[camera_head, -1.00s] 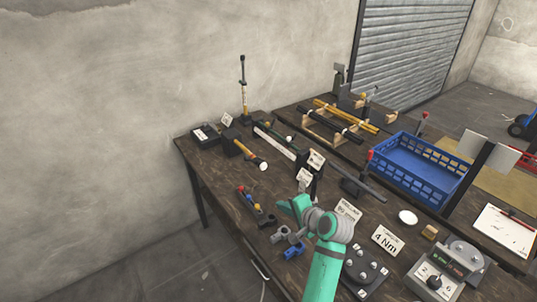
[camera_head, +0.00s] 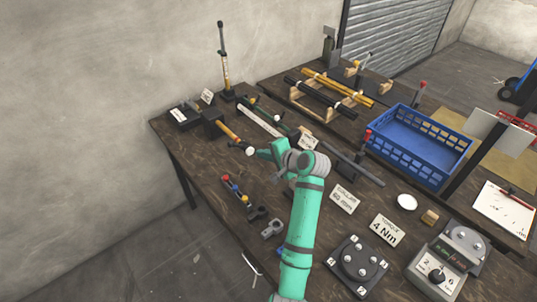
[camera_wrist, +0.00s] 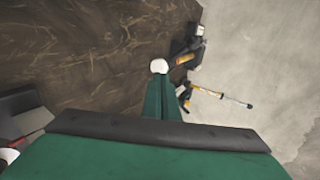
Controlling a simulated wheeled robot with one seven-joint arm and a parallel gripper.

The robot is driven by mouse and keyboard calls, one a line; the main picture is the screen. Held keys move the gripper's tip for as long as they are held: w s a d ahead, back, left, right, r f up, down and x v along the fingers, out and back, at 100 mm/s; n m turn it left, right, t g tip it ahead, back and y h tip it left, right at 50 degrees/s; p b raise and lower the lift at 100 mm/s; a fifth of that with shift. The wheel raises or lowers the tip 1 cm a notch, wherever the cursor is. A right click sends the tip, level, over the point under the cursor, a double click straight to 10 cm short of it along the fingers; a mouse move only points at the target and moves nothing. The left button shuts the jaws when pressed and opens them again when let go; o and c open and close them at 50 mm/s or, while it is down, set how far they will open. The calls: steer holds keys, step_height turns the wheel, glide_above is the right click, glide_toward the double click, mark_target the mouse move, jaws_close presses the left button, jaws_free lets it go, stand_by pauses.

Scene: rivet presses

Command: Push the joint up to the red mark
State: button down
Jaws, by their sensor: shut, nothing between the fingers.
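I cannot tell for certain which part is the joint, and no red mark is clearly readable. A lever with an orange handle (camera_head: 229,133) and a white ball end (camera_head: 250,152) sticks out from a dark block (camera_head: 211,120) at the table's left rear. My gripper (camera_head: 263,152) is shut and empty, with its tips close to the white ball. In the wrist view, the shut fingers (camera_wrist: 161,100) point at the white ball (camera_wrist: 159,66), and the orange handle (camera_wrist: 184,59) lies beyond it. Whether they touch is unclear.
An upright yellow-and-black pole (camera_head: 225,68) stands behind the lever. A small tool with red and blue ends (camera_head: 236,188) lies at the front left. A long rail (camera_head: 261,122), sign cards (camera_head: 343,197) and a blue crate (camera_head: 415,145) stand to the right.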

mark_target(250, 151)
steer(key=x, duration=0.4)
steer(key=shift+w+a+f, duration=0.25)
steer(key=shift+a, duration=0.1)
steer(key=shift+w+a+r, duration=0.1)
steer(key=shift+w+a, duration=0.3)
steer(key=shift+w, duration=0.15)
steer(key=shift+w+a+r, duration=0.1)
steer(key=shift+w+a, duration=0.3)
steer(key=shift+w, duration=0.2)
